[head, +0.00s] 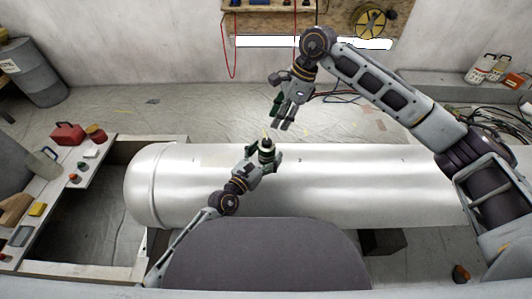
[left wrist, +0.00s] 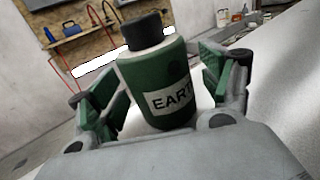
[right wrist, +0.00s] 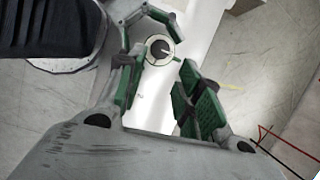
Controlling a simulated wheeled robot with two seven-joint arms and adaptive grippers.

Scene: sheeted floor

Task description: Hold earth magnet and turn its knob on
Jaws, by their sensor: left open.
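The earth magnet (head: 266,145) is a green cylinder with a pale rim and a dark knob, standing on the big white tank (head: 340,185). In the left wrist view the magnet (left wrist: 155,85) shows its "EART" label and black knob (left wrist: 147,30). My left gripper (head: 264,155) is open around the magnet, one finger on each side, with visible gaps. My right gripper (head: 283,122) is open and empty, above and behind the magnet. In the right wrist view the magnet's round top (right wrist: 160,50) and knob lie beyond the spread fingers.
A side table (head: 85,165) at the left carries a red box (head: 67,134) and small items. A grey drum (head: 32,72) stands at the back left. A pegboard (head: 270,20) with red cable hangs on the back wall. Floor behind the tank is largely clear.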

